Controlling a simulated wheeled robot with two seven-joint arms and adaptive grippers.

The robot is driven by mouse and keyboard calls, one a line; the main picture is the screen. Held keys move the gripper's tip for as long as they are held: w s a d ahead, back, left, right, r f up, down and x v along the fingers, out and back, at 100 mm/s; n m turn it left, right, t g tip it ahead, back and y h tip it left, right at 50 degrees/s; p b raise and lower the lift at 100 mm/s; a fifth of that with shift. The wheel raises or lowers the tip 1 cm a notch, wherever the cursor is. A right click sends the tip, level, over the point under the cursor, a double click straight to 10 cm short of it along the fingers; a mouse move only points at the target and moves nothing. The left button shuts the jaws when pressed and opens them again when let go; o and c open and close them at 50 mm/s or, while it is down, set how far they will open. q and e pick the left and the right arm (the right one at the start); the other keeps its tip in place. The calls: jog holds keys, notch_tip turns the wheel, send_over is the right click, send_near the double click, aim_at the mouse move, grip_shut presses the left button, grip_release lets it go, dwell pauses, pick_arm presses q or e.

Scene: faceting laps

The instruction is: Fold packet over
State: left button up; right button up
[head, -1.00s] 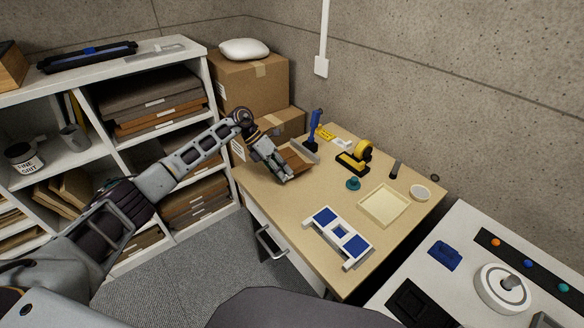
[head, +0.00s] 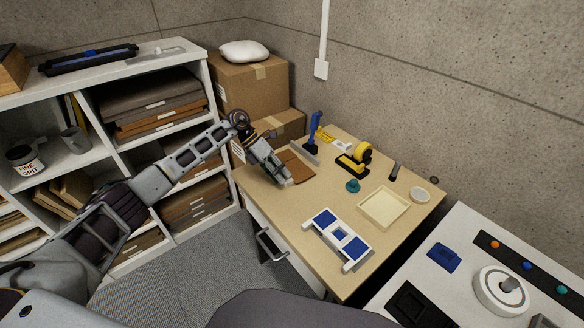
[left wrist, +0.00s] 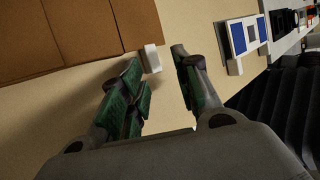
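The packet (head: 297,165) is a brown sheet lying on the desk beside my left gripper. It looks flat in the head view, and the arm hides part of it. In the left wrist view the brown packet (left wrist: 75,28) fills the upper left and shows straight crease lines. My left gripper (head: 286,180) is low over the desk at the packet's near edge. In the left wrist view its green-padded fingers (left wrist: 158,60) are apart, with nothing held between them. A small white block (left wrist: 152,58) lies beside the packet's edge, by the fingertips. My right gripper is not in view.
A white frame with blue panels (head: 337,238) lies at the desk's front. Bare desk lies between packet and frame.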

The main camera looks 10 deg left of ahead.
pick_arm(q)
jog(key=shift+s+a+r+p, duration=0.35)
jog(key=shift+s+a, duration=0.2)
jog(key=shift+a, duration=0.2)
jog(key=shift+s+a+r+p, duration=0.25)
jog(key=shift+s+a+p, duration=0.25)
jog(key=shift+a, duration=0.25)
notch_tip(320, 180, up, 4)
jog(key=shift+p, duration=1.05)
